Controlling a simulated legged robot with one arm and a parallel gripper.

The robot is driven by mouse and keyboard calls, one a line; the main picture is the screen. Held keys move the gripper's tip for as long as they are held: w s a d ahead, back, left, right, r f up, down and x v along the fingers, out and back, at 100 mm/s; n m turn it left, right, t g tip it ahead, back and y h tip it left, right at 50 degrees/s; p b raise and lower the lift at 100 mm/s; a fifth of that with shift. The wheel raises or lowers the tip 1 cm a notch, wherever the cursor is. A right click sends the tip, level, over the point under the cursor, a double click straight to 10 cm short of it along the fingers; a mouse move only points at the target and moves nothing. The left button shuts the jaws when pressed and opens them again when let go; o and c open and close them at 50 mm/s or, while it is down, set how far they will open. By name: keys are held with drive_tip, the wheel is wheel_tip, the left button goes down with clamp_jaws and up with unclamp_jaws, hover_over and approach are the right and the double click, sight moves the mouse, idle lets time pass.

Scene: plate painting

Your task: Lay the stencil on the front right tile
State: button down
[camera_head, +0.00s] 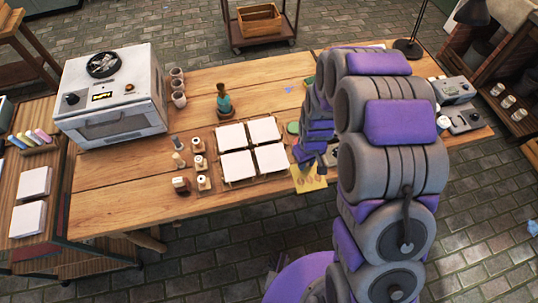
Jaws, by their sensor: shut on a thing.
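Four white square tiles sit in a two-by-two block in a wooden frame (225,182) on the workbench. The front right tile (270,158) is bare and white. The stencil (309,179) is a yellow sheet with leaf-like marks, to the right of and a little nearer than that tile, at the bench's front edge. My gripper (323,163) is at the stencil's upper right edge, shut on it. My purple and grey arm hides part of the gripper and the bench behind. I cannot tell whether the stencil touches the bench.
Several small stamps and bottles (199,163) stand left of the tiles. A teal-handled tool (223,103) stands behind them. A white oven (112,95) fills the bench's left end, with cups (178,90) beside it. A green round item (292,128) lies near my arm.

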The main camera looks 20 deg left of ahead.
drive_tip(key=shift+a+f, duration=0.15)
drive_tip(key=shift+f, duration=0.1)
drive_tip(key=b, duration=0.2)
hover_over(270, 149)
drive_tip(key=shift+s+f, duration=0.2)
drive_tip(key=shift+f, duration=0.55)
drive_tip(key=shift+w+b, duration=0.3)
wheel_tip(270, 149, down, 3)
drive_tip(key=shift+a+b, duration=0.15)
drive_tip(key=shift+b, duration=0.35)
drive_tip(key=shift+a+f, duration=0.25)
drive_tip(key=shift+f, duration=0.05)
drive_tip(key=shift+a, duration=0.1)
drive_tip(key=c, duration=1.2)
unclamp_jaws()
drive_tip(key=shift+c, duration=0.2)
drive_tip(key=o, duration=0.3)
drive_tip(key=shift+d+r, duration=0.15)
drive_tip(key=shift+d, duration=0.35)
drive_tip(key=shift+o, duration=0.2)
